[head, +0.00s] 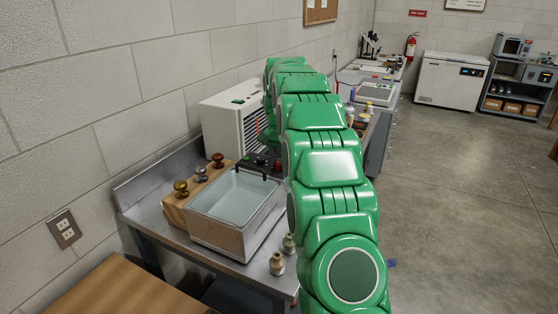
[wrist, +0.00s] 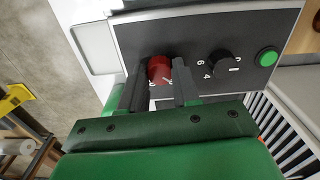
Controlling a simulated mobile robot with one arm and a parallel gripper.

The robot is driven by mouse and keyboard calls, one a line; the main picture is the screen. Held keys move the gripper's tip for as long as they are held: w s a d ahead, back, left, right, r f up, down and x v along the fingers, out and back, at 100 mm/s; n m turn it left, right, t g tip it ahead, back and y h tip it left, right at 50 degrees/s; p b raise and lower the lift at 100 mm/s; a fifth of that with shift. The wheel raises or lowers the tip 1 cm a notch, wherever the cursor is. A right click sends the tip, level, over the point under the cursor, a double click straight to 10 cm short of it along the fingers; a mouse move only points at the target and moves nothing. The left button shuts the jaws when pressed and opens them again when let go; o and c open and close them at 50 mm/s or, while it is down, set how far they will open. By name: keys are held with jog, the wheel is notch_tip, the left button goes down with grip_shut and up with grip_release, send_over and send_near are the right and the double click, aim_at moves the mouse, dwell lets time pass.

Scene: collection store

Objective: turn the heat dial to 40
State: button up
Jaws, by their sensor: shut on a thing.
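A red dial (wrist: 159,69) sits on a dark control panel (wrist: 200,45) in the wrist view. My gripper (wrist: 160,86) is shut on this dial, with one dark finger on each side. White marks show beside the dial, but the fingers cover much of its scale and I cannot read its setting. A black dial (wrist: 223,64) with white numbers, among them 6 and 4, is to its right, apart from my gripper.
A green button (wrist: 267,57) and a slotted grille (wrist: 273,119) are right of the dials. In the head view, a white cabinet (head: 222,127) stands on the bench behind a water bath (head: 215,237). Knobbed stamps (head: 181,188) and small bottles (head: 277,264) are nearby.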

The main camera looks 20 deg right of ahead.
aim_at(279, 163)
jog(key=shift+r+m, duration=0.1)
jog(key=shift+m, duration=1.6)
jog(key=o, duration=1)
jog(key=shift+o, duration=0.2)
jog(key=shift+r, duration=3.8)
